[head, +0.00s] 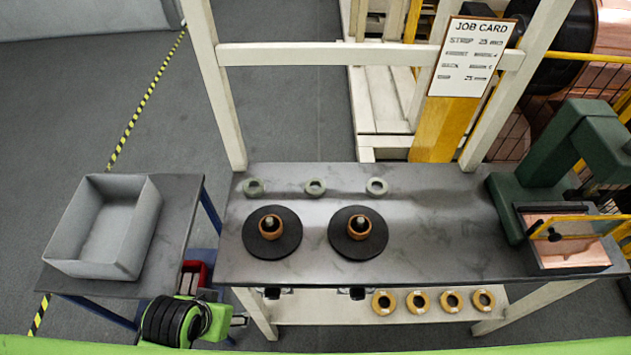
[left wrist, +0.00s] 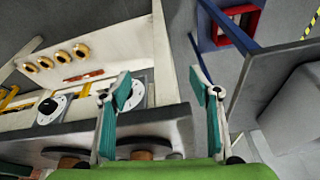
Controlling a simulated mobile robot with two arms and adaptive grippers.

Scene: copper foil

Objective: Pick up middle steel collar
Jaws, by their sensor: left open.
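Three grey steel collars lie in a row along the back of the dark bench top in the head view. The middle steel collar (head: 315,187) lies flat between the left collar (head: 254,187) and the right collar (head: 377,187). My left gripper (head: 240,321) is low at the front left of the bench, well apart from the collars. In the left wrist view its two teal-padded fingers (left wrist: 163,92) are spread with nothing between them. No steel collar can be made out in that view. My right gripper is not in view.
Two black discs with copper-coloured rings and central posts (head: 272,231) (head: 358,235) stand between the bench's front edge and the collars. A grey bin (head: 104,228) sits on the left side table. A green press (head: 560,150) stands at right. Several copper rings (head: 417,302) lie on the lower shelf.

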